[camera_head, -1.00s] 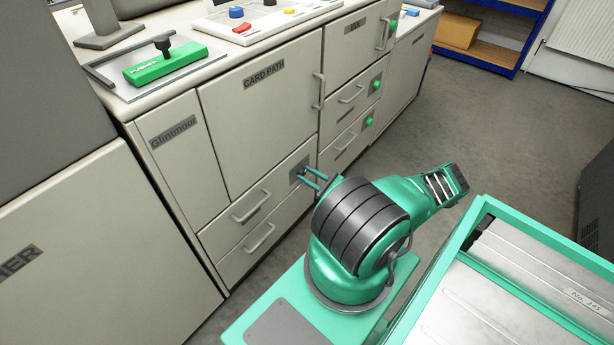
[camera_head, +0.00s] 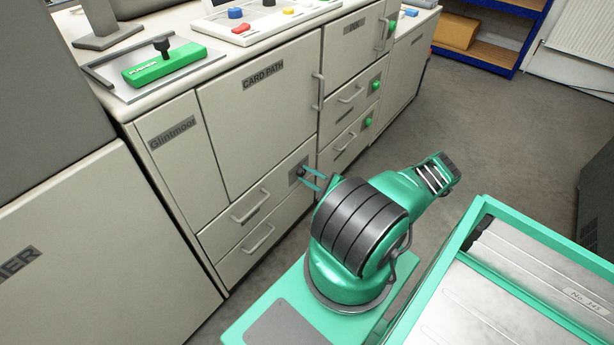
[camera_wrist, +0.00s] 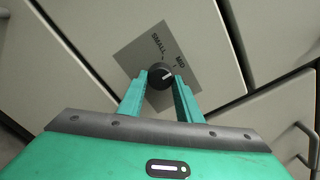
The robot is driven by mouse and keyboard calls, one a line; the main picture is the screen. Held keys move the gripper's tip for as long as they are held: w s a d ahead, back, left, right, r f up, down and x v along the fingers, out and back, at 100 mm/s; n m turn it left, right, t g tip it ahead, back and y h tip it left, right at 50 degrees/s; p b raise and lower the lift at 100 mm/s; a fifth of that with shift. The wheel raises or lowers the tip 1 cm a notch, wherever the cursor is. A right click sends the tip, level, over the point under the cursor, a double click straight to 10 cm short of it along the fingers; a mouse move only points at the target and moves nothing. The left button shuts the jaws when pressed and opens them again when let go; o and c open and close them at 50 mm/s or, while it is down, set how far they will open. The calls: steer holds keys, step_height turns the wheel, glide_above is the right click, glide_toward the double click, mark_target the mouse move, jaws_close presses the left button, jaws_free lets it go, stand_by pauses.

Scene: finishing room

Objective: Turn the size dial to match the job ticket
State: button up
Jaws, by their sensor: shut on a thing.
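The size dial is a black round knob (camera_wrist: 157,79) with a white pointer line, on a grey plate (camera_wrist: 140,58) marked SMALL and MID in the wrist view. The pointer line slants up and right, toward the MID side; its exact setting is hard to read. My gripper (camera_wrist: 160,80) has its two green fingers closed on either side of the knob. No job ticket can be made out. The lower plate is hidden by my gripper.
The dial sits below the CARD PATH door (camera_head: 262,120), beside two drawers with bar handles (camera_head: 250,206). Green knobs (camera_head: 368,122) are on the cabinet farther right. A green pusher (camera_head: 165,65) lies on the counter. Grey floor is open at right.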

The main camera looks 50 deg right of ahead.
stand_by(0.4)
steer(key=o, duration=1)
steer(key=shift+o, duration=0.2)
steer(key=s, duration=1)
steer(key=shift+s+d, duration=0.35)
steer(key=shift+d, duration=0.05)
